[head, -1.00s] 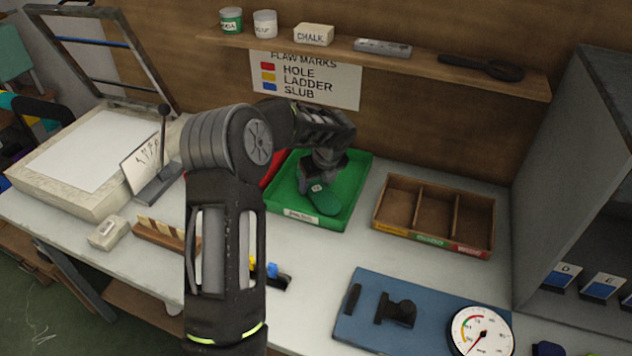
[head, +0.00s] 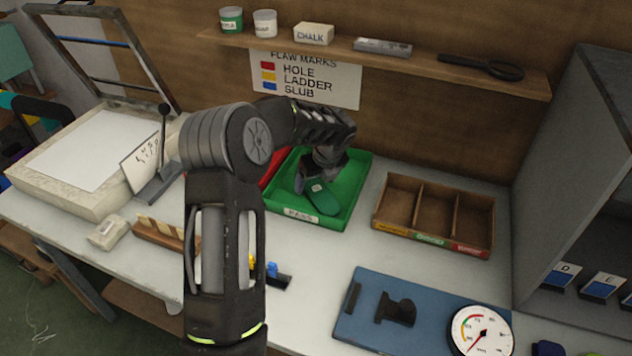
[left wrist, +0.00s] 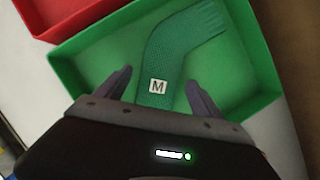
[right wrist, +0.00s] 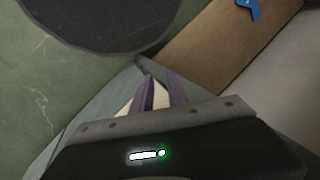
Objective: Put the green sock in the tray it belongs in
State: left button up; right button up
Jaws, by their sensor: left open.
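The green sock (head: 322,200) lies in the green tray (head: 349,182), whose front label reads PASS. My left gripper (head: 312,187) is over the tray. Its fingers (left wrist: 158,84) are open and spread on either side of the sock near the tag. I cannot tell how far above the tray floor they are. My right gripper (right wrist: 160,92) shows only in the right wrist view, its fingers close together with something cream-coloured between or behind them.
A red tray (head: 272,168) is beside the green tray, mostly hidden by my left arm. A wooden three-compartment box (head: 400,196) stands to the right. A blue board (head: 355,325) with a dial gauge (head: 482,331) is in front. A shelf (head: 400,62) overhangs the back.

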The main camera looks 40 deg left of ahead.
pick_arm(q)
jog(key=v, duration=1.1)
jog(key=shift+r, duration=0.25)
jog(key=shift+d, duration=0.15)
